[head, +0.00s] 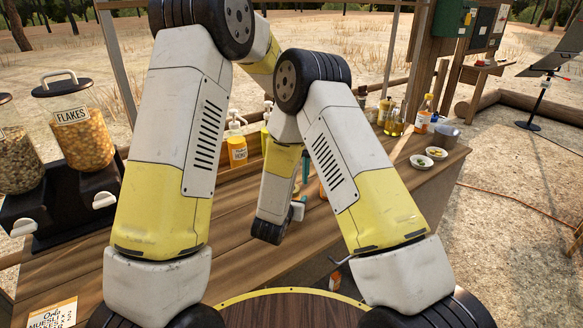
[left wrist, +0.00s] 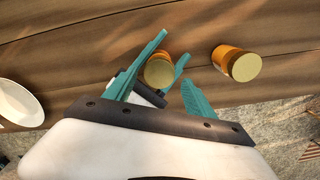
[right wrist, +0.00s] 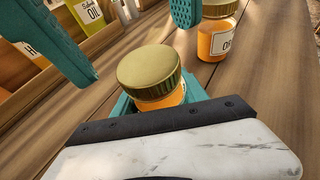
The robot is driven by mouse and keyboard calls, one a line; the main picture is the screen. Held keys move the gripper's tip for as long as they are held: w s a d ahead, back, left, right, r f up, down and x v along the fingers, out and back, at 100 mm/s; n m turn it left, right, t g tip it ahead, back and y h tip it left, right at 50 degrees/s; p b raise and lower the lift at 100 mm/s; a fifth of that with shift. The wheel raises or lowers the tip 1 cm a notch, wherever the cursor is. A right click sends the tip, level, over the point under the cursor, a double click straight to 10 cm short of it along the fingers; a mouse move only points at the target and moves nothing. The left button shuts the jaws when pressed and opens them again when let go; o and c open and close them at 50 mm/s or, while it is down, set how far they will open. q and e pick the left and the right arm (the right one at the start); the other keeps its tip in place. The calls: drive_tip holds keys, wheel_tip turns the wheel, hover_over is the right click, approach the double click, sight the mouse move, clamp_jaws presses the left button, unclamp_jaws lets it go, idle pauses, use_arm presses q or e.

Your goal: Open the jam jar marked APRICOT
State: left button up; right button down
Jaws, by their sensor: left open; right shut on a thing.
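A jar (right wrist: 158,98) with orange contents and a ridged gold lid (right wrist: 148,70) stands in my right gripper (right wrist: 158,102), which is shut around its body. Its label is hidden. In the left wrist view the lid (left wrist: 159,73) shows from above. My left gripper (left wrist: 160,80) is open, its fingers apart on either side of the lid; I cannot tell whether they touch it. A second gold-lidded jar (right wrist: 217,40) stands apart on the counter, its label only partly readable, starting with O; it also shows in the left wrist view (left wrist: 235,65).
The wooden counter (head: 235,225) holds pump bottles (head: 237,148), oil bottles (head: 396,121) and two small bowls (head: 421,161). A white bowl (left wrist: 18,102) lies at the left wrist view's edge. My arms hide much of the counter's middle.

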use_arm(q)
drive_tip(key=shift+f, duration=1.2)
clamp_jaws()
drive_tip(key=n, duration=0.3)
drive_tip(key=shift+n, duration=0.3)
drive_tip(key=shift+c, duration=0.3)
unclamp_jaws()
drive_tip(key=shift+o, duration=0.7)
drive_tip(key=shift+a, duration=0.1)
